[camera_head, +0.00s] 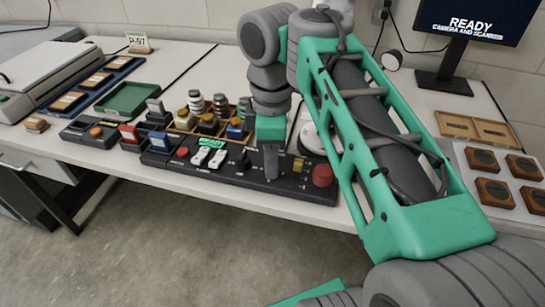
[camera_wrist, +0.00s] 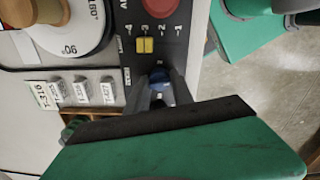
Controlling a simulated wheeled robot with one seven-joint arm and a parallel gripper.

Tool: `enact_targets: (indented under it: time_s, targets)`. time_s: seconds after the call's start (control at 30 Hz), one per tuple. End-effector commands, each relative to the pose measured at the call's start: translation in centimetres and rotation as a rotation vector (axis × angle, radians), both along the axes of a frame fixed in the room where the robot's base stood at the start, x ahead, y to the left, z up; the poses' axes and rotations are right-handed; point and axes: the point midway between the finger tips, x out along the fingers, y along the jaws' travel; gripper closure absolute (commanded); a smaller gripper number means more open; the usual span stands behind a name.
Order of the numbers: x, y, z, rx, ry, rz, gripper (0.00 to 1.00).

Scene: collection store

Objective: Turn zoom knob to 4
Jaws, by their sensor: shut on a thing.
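The dark control panel (camera_head: 230,178) lies along the front edge of the table. My gripper (camera_head: 271,176) points down onto it, left of a yellow control. A digit that looks like 2 is printed on the panel beside the knob. The knob's pointer and setting cannot be read. In the head view the knob is hidden by the fingers.
The yellow control (camera_wrist: 144,45) sits by a scale marked 1 to 4, near a red button (camera_head: 322,175). Jars (camera_head: 207,123) stand behind the panel. Wooden blocks (camera_head: 494,192) lie at right, and a monitor (camera_head: 470,20) stands behind.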

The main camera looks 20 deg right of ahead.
Motion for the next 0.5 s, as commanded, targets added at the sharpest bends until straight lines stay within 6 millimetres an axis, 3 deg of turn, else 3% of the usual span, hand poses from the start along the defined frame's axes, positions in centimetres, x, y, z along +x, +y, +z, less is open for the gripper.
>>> enact_targets:
  time_s: [0.5]
  targets:
    - [-0.08,0.04,-0.12,-0.001,0.004,-0.488,1.00]
